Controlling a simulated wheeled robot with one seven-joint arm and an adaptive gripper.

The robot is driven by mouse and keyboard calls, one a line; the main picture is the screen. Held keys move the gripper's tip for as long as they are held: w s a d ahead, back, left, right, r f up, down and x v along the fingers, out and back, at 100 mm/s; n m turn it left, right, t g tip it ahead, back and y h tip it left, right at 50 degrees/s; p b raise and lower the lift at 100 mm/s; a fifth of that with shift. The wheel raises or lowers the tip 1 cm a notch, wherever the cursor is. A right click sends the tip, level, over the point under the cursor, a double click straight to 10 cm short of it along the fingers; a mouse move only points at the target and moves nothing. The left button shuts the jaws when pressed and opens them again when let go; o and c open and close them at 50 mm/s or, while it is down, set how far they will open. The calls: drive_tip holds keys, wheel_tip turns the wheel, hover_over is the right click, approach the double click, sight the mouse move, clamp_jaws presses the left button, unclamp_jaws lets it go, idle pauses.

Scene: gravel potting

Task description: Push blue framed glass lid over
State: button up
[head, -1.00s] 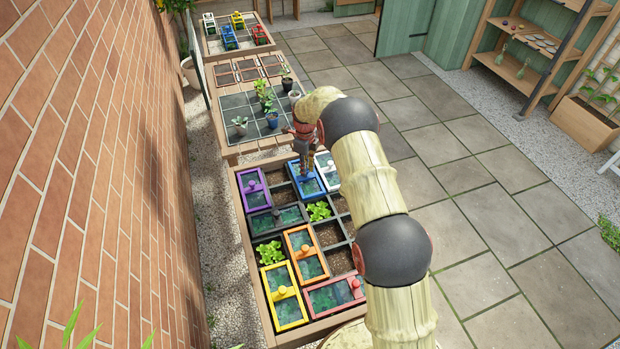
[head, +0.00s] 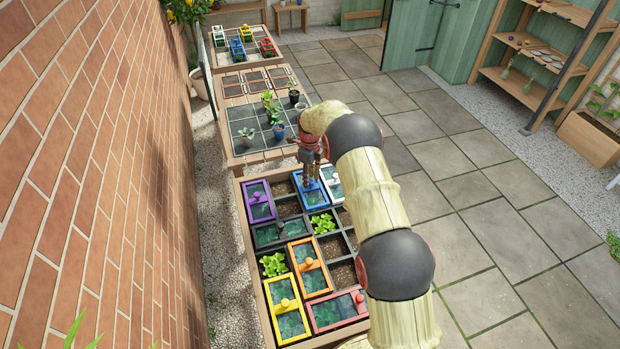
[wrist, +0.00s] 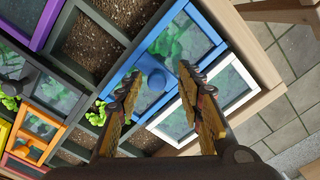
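The blue framed glass lid (head: 315,196) lies at the far end of the planter bed, next to the white framed lid (head: 332,184). In the wrist view the blue lid (wrist: 203,29) shows its glass panes and round blue knob (wrist: 153,79). My gripper (head: 313,178) is over this lid. In the wrist view its two fingers (wrist: 158,76) are apart, with the knob showing between their tips and nothing held. Whether a finger touches the knob or lid cannot be told.
A soil cell (wrist: 93,42) lies left of the blue lid. The purple lid (head: 258,201), black lid (head: 282,231), orange lid (head: 310,266), yellow lid (head: 286,310) and red lid (head: 337,311) cover other cells. A table with potted plants (head: 277,132) stands behind.

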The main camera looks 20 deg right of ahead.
sight(310, 180)
wheel_tip(310, 180, up, 12)
idle(0.7)
idle(0.4)
